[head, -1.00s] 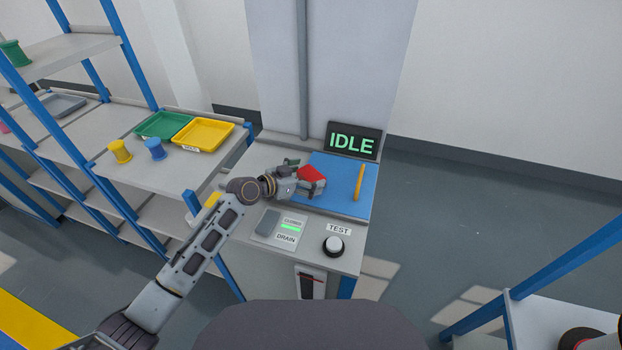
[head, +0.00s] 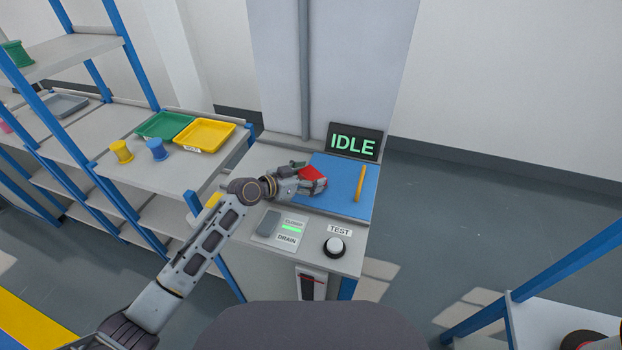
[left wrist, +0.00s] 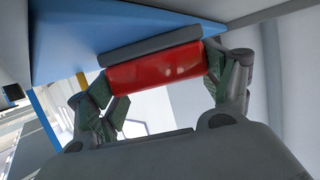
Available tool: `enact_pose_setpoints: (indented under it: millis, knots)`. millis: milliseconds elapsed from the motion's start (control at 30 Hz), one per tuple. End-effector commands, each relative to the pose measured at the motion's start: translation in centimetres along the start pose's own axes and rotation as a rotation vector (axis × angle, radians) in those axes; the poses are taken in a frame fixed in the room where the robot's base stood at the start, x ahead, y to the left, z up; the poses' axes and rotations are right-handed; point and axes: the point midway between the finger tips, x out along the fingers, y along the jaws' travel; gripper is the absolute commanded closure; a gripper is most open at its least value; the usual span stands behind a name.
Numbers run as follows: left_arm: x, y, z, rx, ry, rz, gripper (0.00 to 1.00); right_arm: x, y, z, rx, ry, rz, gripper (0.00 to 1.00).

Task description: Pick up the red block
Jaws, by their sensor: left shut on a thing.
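The red block (head: 313,178) is at the left part of the blue mat (head: 341,196) on the grey machine top. It also shows in the left wrist view (left wrist: 156,70) as a glossy red bar. My left gripper (head: 307,181) is shut on it, with one finger at each end of the block in the left wrist view (left wrist: 164,80). A dark grey bar (left wrist: 150,46) lies along the block's far side in that view. I cannot tell whether the block touches the mat.
A yellow stick (head: 360,184) stands at the mat's right side. A sign reading IDLE (head: 353,142) is behind it. A white TEST button (head: 334,246) and a DRAIN switch (head: 269,223) are at the front. A shelf on the left holds a green tray (head: 163,125), a yellow tray (head: 204,134) and spools.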

Motion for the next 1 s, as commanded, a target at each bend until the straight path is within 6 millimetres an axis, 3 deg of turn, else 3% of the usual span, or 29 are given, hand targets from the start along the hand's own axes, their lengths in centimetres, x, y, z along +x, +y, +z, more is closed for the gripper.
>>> enact_pose_setpoints:
  millis: [267,800,1000]
  knots:
    - [-0.3,0.0,-1.0,0.002,0.002,0.0,0.48,-0.1,0.0,0.1,0.0,0.0,0.0,1.0]
    - [-2.8,0.0,-7.8,0.003,0.002,0.0,0.48,-0.2,0.3,1.9,-0.003,-0.019,0.003,1.0]
    - [-3.3,0.0,-9.2,0.001,0.0,0.0,0.48,-0.2,0.6,1.9,-0.004,-0.014,0.005,1.0]
